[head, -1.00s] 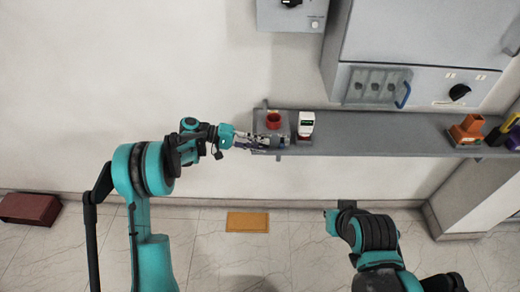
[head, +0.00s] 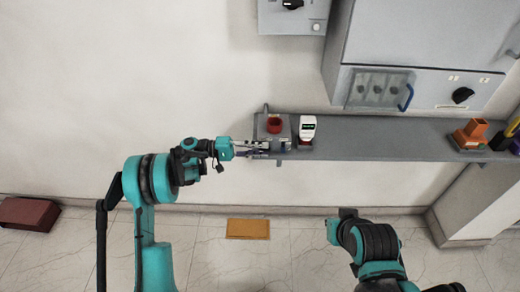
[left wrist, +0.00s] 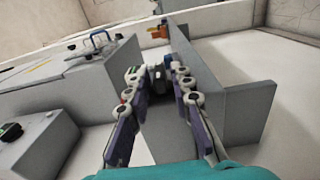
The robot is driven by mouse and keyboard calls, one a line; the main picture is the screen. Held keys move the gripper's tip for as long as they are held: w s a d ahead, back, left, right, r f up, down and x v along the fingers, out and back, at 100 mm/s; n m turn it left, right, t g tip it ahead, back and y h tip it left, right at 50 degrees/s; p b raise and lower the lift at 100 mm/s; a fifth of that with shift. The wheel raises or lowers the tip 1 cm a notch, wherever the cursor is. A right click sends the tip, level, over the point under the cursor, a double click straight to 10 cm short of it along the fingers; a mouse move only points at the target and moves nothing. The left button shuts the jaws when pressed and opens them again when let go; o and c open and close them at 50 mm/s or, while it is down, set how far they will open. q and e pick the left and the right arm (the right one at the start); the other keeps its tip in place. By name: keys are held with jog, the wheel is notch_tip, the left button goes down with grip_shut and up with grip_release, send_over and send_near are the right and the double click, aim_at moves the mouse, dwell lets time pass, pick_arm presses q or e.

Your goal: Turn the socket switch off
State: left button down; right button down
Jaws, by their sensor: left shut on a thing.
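The socket box (head: 272,126) is a grey block with a red round socket on top, at the left end of the grey shelf. My left gripper (head: 268,150) reaches in from the left at the box's front lower side. Its fingers hide most of that side. In the left wrist view, the fingertips of my left gripper (left wrist: 166,84) are on either side of a small dark part (left wrist: 158,77), seemingly the socket switch. Its on or off position cannot be made out.
A white meter with a green display (head: 307,128) stands right beside the socket box. The shelf (head: 390,138) is bare up to an orange part (head: 470,133) at the right. A grey cabinet (head: 425,40) hangs above. A yellow mat (head: 248,229) lies on the floor.

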pick_arm(q)
jog(key=c, duration=1.6)
grip_release()
jog(key=shift+o, duration=0.2)
